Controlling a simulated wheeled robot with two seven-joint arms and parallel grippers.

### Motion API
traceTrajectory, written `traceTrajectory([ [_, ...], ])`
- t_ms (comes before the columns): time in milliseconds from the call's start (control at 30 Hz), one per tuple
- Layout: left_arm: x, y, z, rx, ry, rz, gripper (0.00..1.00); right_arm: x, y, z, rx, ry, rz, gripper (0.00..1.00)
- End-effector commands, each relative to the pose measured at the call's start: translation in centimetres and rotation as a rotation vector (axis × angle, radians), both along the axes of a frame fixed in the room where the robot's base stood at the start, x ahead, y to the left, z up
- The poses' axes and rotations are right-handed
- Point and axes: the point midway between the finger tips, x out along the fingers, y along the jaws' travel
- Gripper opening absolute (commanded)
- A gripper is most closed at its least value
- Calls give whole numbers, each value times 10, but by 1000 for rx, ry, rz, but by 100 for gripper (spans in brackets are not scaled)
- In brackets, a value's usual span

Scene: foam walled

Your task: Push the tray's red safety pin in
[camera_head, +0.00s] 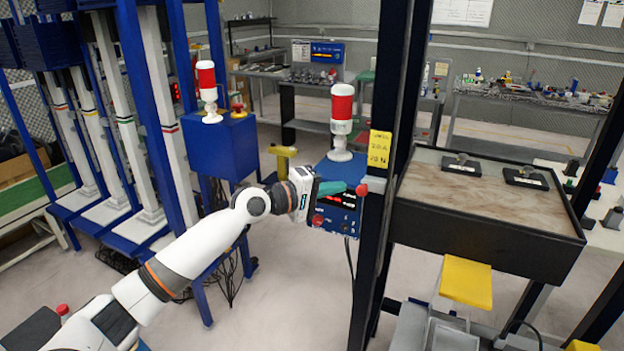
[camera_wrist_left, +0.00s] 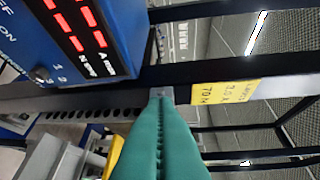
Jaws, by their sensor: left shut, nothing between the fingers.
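The red safety pin (camera_head: 362,190) is a small round red knob on the dark upright post at the left side of the tray. The tray (camera_head: 480,221) is a dark box with a brown marbled top. My left gripper (camera_head: 343,187) is shut and empty, its green fingers pointing at the pin from the left, very close to it. I cannot tell whether they touch. In the left wrist view the closed fingers (camera_wrist_left: 161,98) reach up to the dark post, and no red of the pin shows there. My right gripper is not in view.
A blue control box (camera_head: 337,215) with red digits stands just behind and below my left gripper, carrying a red-and-white lamp (camera_head: 341,115). A yellow label (camera_head: 379,149) is on the post above the pin. A yellow flap (camera_head: 466,282) hangs under the tray.

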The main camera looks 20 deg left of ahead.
Motion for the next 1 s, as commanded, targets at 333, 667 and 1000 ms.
traceTrajectory([
  [333, 3, -19, -3, -1, -1, 2, 0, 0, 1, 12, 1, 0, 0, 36],
  [667, 2, -24, -1, -4, 2, 0, 0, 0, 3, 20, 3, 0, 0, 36],
  [1000, 1, -59, 0, -3, 1, 0, 0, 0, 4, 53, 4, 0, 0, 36],
])
